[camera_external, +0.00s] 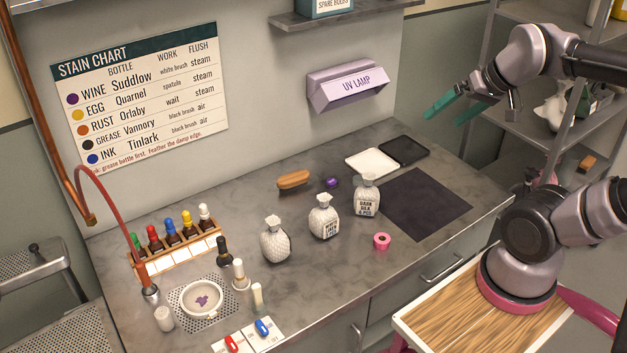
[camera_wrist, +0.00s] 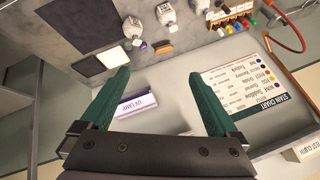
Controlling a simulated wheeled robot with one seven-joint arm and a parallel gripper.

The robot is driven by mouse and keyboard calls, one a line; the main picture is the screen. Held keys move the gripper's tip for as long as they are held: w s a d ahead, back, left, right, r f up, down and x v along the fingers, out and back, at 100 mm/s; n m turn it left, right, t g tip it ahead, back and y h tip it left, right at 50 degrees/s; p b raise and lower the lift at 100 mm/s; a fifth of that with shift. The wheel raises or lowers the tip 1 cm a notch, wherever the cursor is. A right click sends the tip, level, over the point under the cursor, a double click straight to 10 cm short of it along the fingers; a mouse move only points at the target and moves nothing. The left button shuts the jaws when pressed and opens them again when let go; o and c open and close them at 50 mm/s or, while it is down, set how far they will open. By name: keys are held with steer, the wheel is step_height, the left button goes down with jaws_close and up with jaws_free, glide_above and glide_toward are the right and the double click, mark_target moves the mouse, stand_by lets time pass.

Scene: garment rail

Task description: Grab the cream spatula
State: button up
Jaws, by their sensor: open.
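I cannot pick out a cream spatula for certain in either view. Two small cream upright pieces stand by the perforated plate on the counter in the external view: one cream-topped piece (camera_external: 239,272) and one cream stub (camera_external: 257,295); their kind is too small to tell. My gripper (camera_external: 445,112) has green fingers and is raised in the air at the right, above the dark mat's far side and well away from these pieces. In the wrist view my gripper (camera_wrist: 160,76) has its fingers spread wide with nothing between them.
A bottle rack (camera_external: 176,252) and a round dish (camera_external: 202,300) are left. The UV lamp (camera_external: 347,85) juts out.

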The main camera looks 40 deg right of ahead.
steer(key=c, duration=0.5)
steer(key=w+a+f+m+g+y, duration=0.1)
steer(key=w+a+f+g+y, duration=0.25)
steer(key=a+f, duration=0.35)
steer(key=w+a+f+m+g+y, duration=0.1)
steer(key=w+a+f+g+y, duration=0.25)
steer(key=a+f, duration=0.4)
steer(key=w+a+f+m+g+y, duration=0.1)
steer(key=w+a+f+g+y, duration=0.25)
steer(key=a, duration=0.55)
steer(key=w+a+f+m+y, duration=0.1)
steer(key=a+f+m+y, duration=0.5)
steer(key=f, duration=0.5)
steer(key=m+t, duration=0.3)
steer(key=m, duration=0.2)
glide_toward(258, 297)
steer(key=shift+w+a+r+h, duration=0.15)
steer(key=shift+w+a+r, duration=0.05)
steer(key=shift+a+r, duration=0.3)
steer(key=shift+w+a+r+h, duration=0.1)
steer(key=shift+w+a+r, duration=0.05)
steer(key=shift+a+r, duration=0.3)
steer(key=shift+a+f, duration=0.15)
steer(key=shift+a, duration=0.05)
steer(key=a, duration=1)
steer(key=shift+a+f, duration=0.1)
steer(key=shift+a, duration=0.05)
